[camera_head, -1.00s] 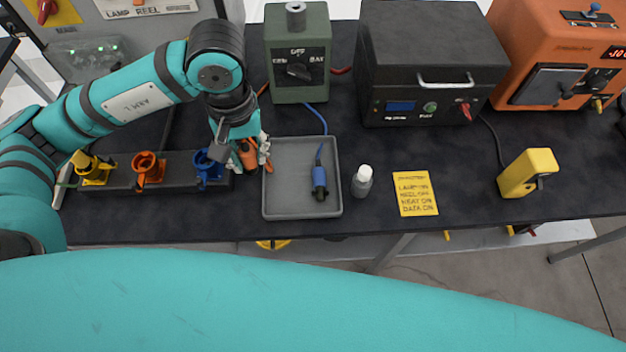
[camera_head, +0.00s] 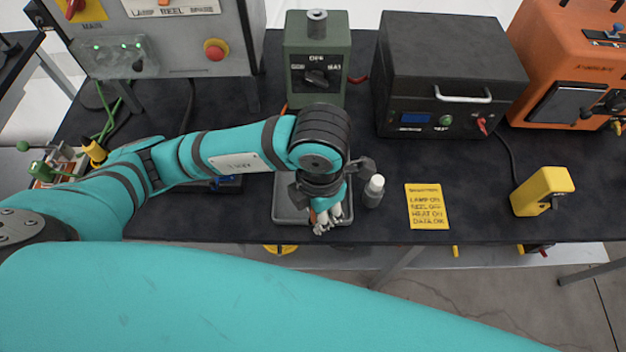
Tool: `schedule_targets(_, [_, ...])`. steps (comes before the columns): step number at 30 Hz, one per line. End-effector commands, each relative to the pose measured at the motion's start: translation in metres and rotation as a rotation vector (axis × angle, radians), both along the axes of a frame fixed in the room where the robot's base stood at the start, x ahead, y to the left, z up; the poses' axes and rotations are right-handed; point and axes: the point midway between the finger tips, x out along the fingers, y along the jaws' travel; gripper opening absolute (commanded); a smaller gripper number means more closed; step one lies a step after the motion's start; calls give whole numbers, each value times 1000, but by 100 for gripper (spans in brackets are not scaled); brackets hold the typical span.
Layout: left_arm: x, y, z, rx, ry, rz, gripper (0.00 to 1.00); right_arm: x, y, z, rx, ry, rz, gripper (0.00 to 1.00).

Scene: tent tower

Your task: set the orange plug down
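My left gripper (camera_head: 326,218) is over the front right part of the grey tray (camera_head: 283,207), pointing down. Only a sliver of the orange plug (camera_head: 312,214) shows beside its fingers, which appear shut on it. The rest of the plug is hidden by the gripper and wrist. I cannot tell whether the plug touches the tray floor. The blue plug seen in the tray earlier is hidden behind the arm. My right gripper is not in view.
A small white-capped bottle (camera_head: 374,191) stands close to the tray's right side. Further right are a yellow note (camera_head: 427,206) and a yellow device (camera_head: 543,192). A green switch box (camera_head: 316,60) and a black box (camera_head: 450,75) stand behind. My arm covers most of the socket row.

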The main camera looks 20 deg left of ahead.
Motion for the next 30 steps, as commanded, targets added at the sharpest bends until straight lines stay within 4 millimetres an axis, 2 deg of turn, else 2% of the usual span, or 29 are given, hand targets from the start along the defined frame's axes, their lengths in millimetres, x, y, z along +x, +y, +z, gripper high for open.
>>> schedule_targets(2, [3,0,-1,1,1,32,0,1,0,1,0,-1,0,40])
schedule_targets(5, [19,6,-2,1,1,49,0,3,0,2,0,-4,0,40])
schedule_targets(9, [53,20,-6,1,4,49,0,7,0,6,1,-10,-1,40])
schedule_targets(15, [103,40,-7,3,2,47,0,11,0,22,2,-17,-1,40])
schedule_targets(19, [130,49,-10,1,1,43,0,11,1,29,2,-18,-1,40])
schedule_targets(24, [147,55,-15,0,0,40,0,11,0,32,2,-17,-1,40])
schedule_targets(30, [148,56,-29,1,5,39,0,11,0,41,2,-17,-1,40])
